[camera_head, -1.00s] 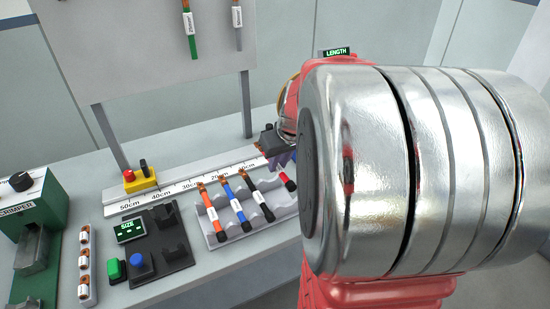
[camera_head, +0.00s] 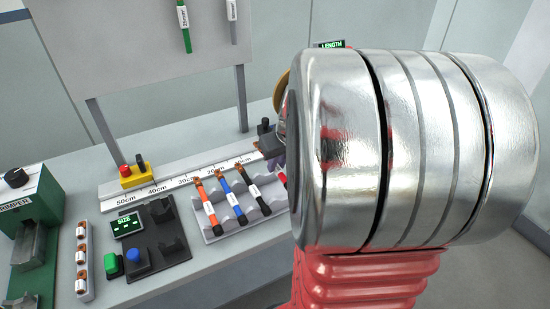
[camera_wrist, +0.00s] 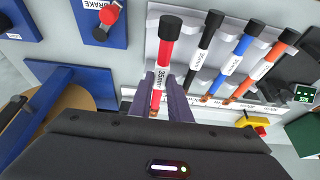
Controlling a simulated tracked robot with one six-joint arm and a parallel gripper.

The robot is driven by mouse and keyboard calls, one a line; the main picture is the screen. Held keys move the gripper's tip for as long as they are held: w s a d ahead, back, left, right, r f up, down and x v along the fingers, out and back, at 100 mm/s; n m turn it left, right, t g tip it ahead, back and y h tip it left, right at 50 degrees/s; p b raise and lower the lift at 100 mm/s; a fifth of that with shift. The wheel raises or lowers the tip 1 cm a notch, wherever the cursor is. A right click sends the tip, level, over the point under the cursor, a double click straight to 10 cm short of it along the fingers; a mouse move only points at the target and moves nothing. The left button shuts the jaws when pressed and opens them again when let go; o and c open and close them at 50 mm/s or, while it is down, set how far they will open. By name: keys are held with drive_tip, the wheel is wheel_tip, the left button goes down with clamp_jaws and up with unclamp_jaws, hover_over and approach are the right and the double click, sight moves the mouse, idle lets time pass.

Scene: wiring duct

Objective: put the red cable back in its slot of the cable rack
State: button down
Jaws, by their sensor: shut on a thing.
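The red cable (camera_wrist: 166,52) has a black end, a white label and a copper tip. In the wrist view my gripper (camera_wrist: 160,84) is shut on it, with one finger on each side near the label. The cable lies over the cable rack (camera_wrist: 183,52), at the end beside the black cable (camera_wrist: 205,45). I cannot tell whether it touches the slot. In the head view only a bit of red (camera_head: 283,178) shows past my arm. The grey rack (camera_head: 213,237) also holds the blue cable (camera_head: 232,199) and the orange cable (camera_head: 208,208).
A ruler rail (camera_head: 165,187) runs behind the rack, with a yellow button box (camera_head: 138,176) on it. A dark size station (camera_head: 160,235) and a green crimper (camera_head: 35,215) stand to the left. In the wrist view a blue brake plate (camera_wrist: 100,22) lies beside the rack.

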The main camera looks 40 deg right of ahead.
drive_tip(key=shift+a+f, duration=0.1)
drive_tip(key=shift+f, duration=2.95)
drive_tip(key=c, duration=1.6)
unclamp_jaws()
drive_tip(key=v, duration=1.3)
drive_tip(key=shift+s+r, duration=0.15)
drive_tip(key=shift+r, duration=0.15)
